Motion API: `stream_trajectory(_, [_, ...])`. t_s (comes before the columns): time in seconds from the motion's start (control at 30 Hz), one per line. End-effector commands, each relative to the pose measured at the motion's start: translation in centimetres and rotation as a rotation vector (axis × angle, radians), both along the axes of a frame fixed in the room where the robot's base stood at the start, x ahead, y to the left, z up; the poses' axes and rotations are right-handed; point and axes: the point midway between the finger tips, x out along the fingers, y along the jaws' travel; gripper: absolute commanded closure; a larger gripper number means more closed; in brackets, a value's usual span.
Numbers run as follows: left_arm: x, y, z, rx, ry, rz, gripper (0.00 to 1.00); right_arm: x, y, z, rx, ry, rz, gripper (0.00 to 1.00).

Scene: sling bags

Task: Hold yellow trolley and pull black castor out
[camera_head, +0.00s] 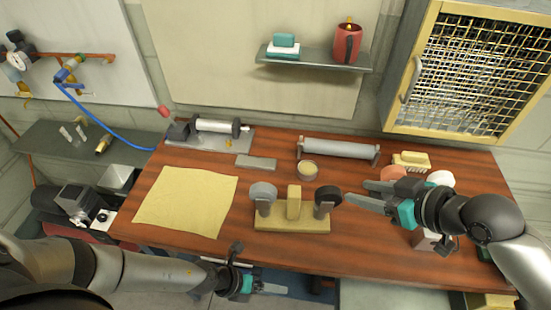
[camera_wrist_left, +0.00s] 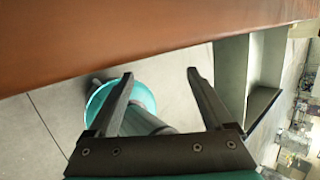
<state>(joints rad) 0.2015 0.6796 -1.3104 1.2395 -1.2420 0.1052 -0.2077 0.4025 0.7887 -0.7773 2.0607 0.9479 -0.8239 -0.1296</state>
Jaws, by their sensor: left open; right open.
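The yellow trolley (camera_head: 292,224) stands near the front middle of the wooden table, with a yellow upright block at its centre. A dark castor (camera_head: 327,198) sits at its right end in a grey fork, and a lighter grey castor (camera_head: 262,194) sits at its left end. My right gripper (camera_head: 356,192) is open and empty, its fingers pointing left just right of the dark castor; contact cannot be told. My left gripper (camera_head: 262,270) is low, off the table's front edge. The left wrist view shows its two fingers (camera_wrist_left: 158,78) apart with nothing between them.
A yellow cloth (camera_head: 186,201) lies on the left of the table (camera_head: 210,256). A small round cup (camera_head: 308,171), a grey roller (camera_head: 339,149) and a yellow brush (camera_head: 411,161) stand behind the trolley. The table edge (camera_wrist_left: 150,45) crosses the left wrist view.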

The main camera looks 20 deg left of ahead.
Motion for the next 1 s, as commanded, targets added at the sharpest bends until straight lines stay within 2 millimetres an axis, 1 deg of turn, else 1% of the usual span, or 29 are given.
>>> stream_trajectory(0.03, [0.9,-3.0,1.4,-0.068,0.005,-0.010,0.15,0.0,0.0,0.0,0.000,0.000,0.000,0.50])
stream_trajectory(0.07, [1.4,-4.5,2.2,-0.106,0.012,-0.015,0.15,0.0,0.0,0.0,0.000,0.000,0.000,0.50])
stream_trajectory(0.1, [2.0,-6.5,3.4,-0.157,0.018,-0.025,0.15,0.0,0.0,0.0,0.000,0.000,0.000,0.50])
stream_trajectory(0.17, [2.9,-9.4,5.4,-0.231,0.027,-0.046,0.15,0.0,0.0,0.0,0.000,0.000,0.000,0.50])
stream_trajectory(0.2, [3.4,-11.3,6.9,-0.281,0.032,-0.065,0.15,0.0,0.0,0.0,0.000,0.000,0.000,0.50])
stream_trajectory(0.27, [4.3,-13.8,9.3,-0.349,0.032,-0.108,0.15,0.0,0.0,0.0,0.000,0.000,0.000,0.50])
stream_trajectory(0.3, [4.8,-15.3,11.0,-0.388,0.025,-0.150,0.15,0.0,0.0,0.0,0.000,0.000,0.000,0.50])
stream_trajectory(0.37, [5.6,-17.2,14.0,-0.430,0.001,-0.249,0.15,0.0,0.0,0.0,0.000,0.000,0.000,0.50])
stream_trajectory(0.4, [6.0,-17.8,15.5,-0.433,-0.020,-0.327,0.15,0.0,0.0,0.0,0.000,0.000,0.000,0.50])
stream_trajectory(0.47, [6.4,-17.8,17.1,-0.406,-0.055,-0.450,0.15,0.0,0.0,0.0,0.000,0.000,0.000,0.50])
stream_trajectory(0.53, [6.8,-17.2,18.5,-0.351,-0.094,-0.589,0.15,0.0,0.0,0.0,0.000,0.000,0.000,0.50])
stream_trajectory(0.67, [7.8,-15.4,20.5,-0.211,-0.155,-0.830,0.15,0.0,0.0,0.0,0.000,0.000,0.000,0.50])
stream_trajectory(0.77, [9.0,-13.1,21.9,-0.074,-0.188,-0.993,0.15,0.0,0.0,0.0,0.000,0.000,0.000,0.50])
stream_trajectory(0.87, [10.6,-10.4,23.4,0.085,-0.208,-1.133,0.15,0.0,0.0,0.0,0.000,0.000,0.000,0.50])
stream_trajectory(1.0, [13.2,-6.1,25.9,0.327,-0.210,-1.278,0.15,0.0,0.0,0.0,0.000,0.000,0.000,0.50])
